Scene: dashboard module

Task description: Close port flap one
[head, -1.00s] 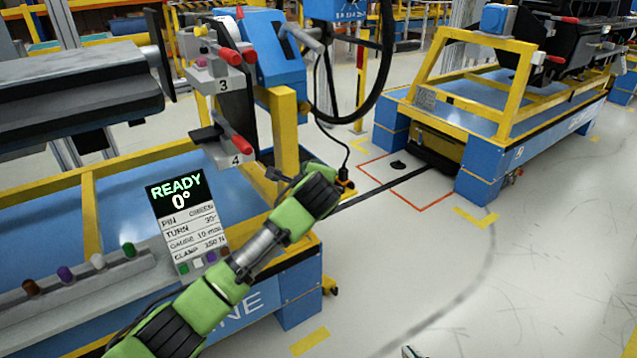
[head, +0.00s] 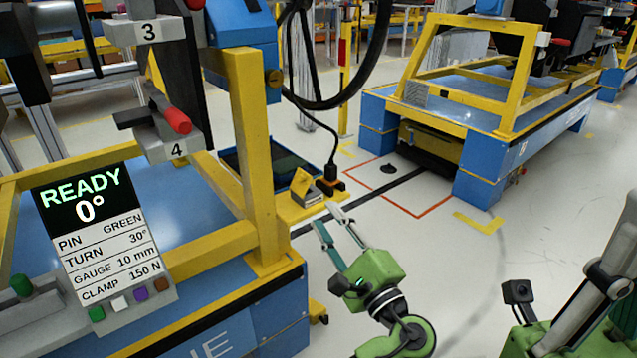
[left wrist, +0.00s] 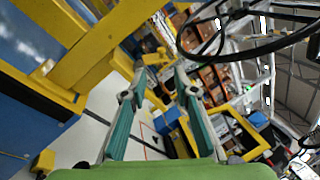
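A yellow raised flap (head: 303,186) stands tilted beside a small grey block on a yellow plate (head: 291,211), behind the yellow post. I take it for a port flap; I see no number on it. Beside it a black plug (head: 330,180) with a cable stands upright. My left gripper (head: 326,214) points up toward the plate, fingers apart, nothing between them; contact with the plate cannot be told. The left wrist view also shows the spread left fingers (left wrist: 156,88). My right gripper (head: 608,265) is partly in view at the right edge; its fingertips are not clear.
A workstation with a yellow post (head: 255,150), a READY display (head: 100,235) and numbered blocks stands on the left. A black cable loop hangs above the plug. A blue and yellow cart (head: 470,110) stands at the back right.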

